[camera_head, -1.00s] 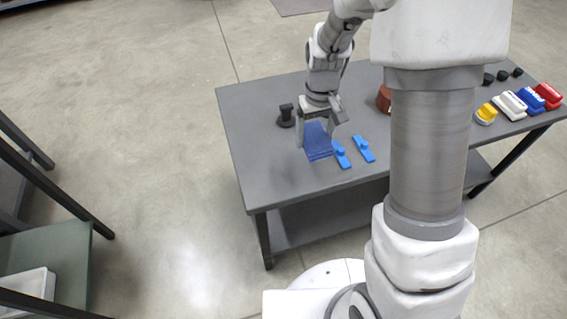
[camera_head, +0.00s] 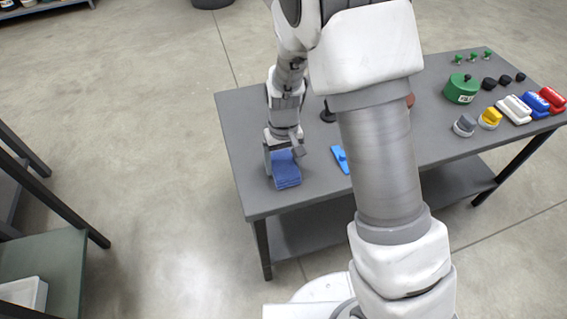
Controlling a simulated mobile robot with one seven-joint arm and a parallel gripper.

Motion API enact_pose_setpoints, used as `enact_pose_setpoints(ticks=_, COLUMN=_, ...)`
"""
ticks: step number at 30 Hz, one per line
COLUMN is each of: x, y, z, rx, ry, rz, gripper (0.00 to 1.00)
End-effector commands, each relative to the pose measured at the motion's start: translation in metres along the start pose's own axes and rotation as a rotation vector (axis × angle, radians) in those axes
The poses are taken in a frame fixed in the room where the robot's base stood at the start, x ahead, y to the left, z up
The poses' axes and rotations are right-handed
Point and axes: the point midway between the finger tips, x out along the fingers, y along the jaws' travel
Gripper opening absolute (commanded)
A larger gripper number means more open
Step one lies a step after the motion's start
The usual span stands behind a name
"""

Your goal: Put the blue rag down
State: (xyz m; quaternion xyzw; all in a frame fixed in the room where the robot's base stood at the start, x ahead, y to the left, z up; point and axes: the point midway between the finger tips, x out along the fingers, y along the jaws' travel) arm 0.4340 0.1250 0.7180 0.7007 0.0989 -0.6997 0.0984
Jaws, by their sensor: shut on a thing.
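The blue rag (camera_head: 287,172) is a folded dark-blue cloth at the left part of the grey table (camera_head: 250,197). My gripper (camera_head: 283,154) is shut on the rag and points down over the tabletop. The rag hangs below the fingers, low over the table. I cannot tell whether its lower edge touches the surface. The fingers partly cover the rag's upper end.
A light-blue tool (camera_head: 340,159) lies right of the rag, partly behind my arm. A dark round-based item (camera_head: 327,113) stands behind. A green container (camera_head: 462,88) and several coloured blocks and knobs fill the right side. The table's front-left corner is clear.

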Motion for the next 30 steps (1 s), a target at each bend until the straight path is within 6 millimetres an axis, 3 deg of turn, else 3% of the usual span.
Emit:
enact_pose_setpoints(ticks=5, x=0.004, y=0.0, z=0.0, rx=0.0, ry=-0.001, rz=0.0, gripper=0.37)
enact_pose_setpoints(ticks=6, x=0.004, y=0.0, z=0.0, rx=0.0, ry=-0.001, rz=0.0, gripper=0.84)
enact_pose_setpoints(ticks=9, x=0.003, y=0.0, z=0.0, rx=0.0, ry=-0.001, rz=0.0, gripper=1.0)
enact_pose_setpoints(ticks=20, x=-0.007, y=0.0, z=0.0, rx=0.0, ry=0.001, rz=0.0, gripper=1.0)
enact_pose_setpoints(ticks=30, x=-0.078, y=0.0, z=-0.001, rx=0.0, ry=0.003, rz=-0.001, gripper=1.0)
